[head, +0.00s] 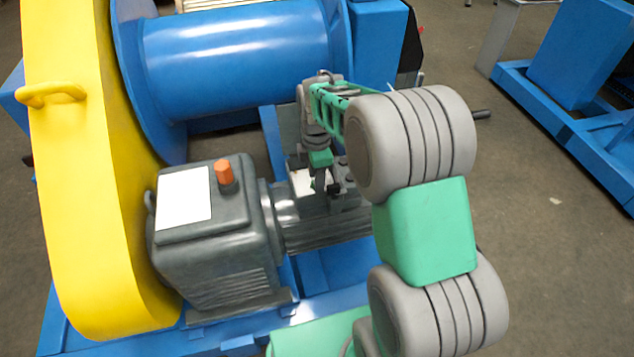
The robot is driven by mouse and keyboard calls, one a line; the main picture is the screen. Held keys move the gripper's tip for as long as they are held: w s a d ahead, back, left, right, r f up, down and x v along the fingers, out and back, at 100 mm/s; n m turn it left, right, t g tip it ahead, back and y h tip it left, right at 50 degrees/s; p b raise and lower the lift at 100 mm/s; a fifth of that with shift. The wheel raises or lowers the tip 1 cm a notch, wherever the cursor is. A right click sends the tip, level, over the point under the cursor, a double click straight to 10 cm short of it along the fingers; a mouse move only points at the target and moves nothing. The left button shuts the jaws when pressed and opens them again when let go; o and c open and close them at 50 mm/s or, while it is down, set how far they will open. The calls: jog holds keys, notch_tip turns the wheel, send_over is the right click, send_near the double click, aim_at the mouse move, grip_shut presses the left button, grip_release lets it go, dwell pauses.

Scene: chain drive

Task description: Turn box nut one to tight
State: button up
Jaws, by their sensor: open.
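The motor's terminal box (314,204) sits on top of the grey motor, near the middle of the head view. Its top has a pale area and a few small dark nuts or knobs near its edges. I cannot tell which of them is box nut one, nor how tight any of them is. My gripper (327,188) points down over the box, close to its top. It is open. The fingertips are small and dark here, and I cannot tell whether they touch a nut. My gripper and wrist hide part of the box top.
A grey gearbox (218,240) with an orange cap (225,174) stands left of the motor. A tall yellow guard (88,190) with a handle is farther left. A large blue drum (235,55) lies behind. Open floor (545,200) shows on the right, before another blue frame.

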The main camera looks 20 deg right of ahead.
jog(key=shift+f, duration=0.35)
jog(key=shift+c, duration=0.2)
grip_shut()
